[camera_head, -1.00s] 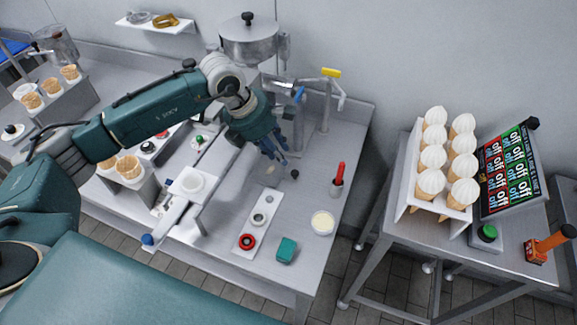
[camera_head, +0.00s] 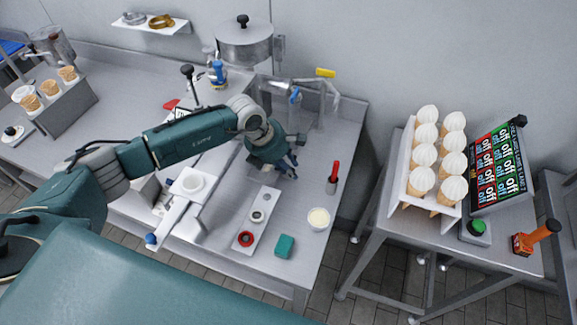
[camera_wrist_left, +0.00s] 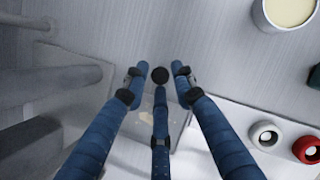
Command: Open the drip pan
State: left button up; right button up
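My left gripper (camera_head: 289,166) is low over the worktop, below the steel machine (camera_head: 247,45). In the left wrist view its three blue fingers (camera_wrist_left: 160,76) are spread apart. A small round black knob (camera_wrist_left: 160,75) shows between the fingertips, with gaps around it; I cannot tell whether any finger touches it. Beside the middle finger is a pale rectangular area (camera_wrist_left: 148,122), perhaps part of the drip pan, mostly hidden by the fingers. In the head view the gripper hides the knob and that area. My right gripper is not in view.
On the worktop near the gripper are a white board with rings (camera_head: 246,239), a cream-filled cup (camera_head: 318,219), a green block (camera_head: 285,246) and a red-handled tool (camera_head: 334,178). A side table at right holds a cone rack (camera_head: 400,195).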

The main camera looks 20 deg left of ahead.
pick_arm(q)
grip_shut()
jog(key=d+b, duration=0.1)
jog(key=d, duration=0.2)
jog(key=shift+d, duration=0.4)
jog(key=shift+d+r, duration=0.1)
jog(key=shift+d, duration=0.15)
jog(key=shift+o, duration=0.5)
grip_release()
jog(key=shift+a, duration=0.1)
jog(key=v, duration=1.2)
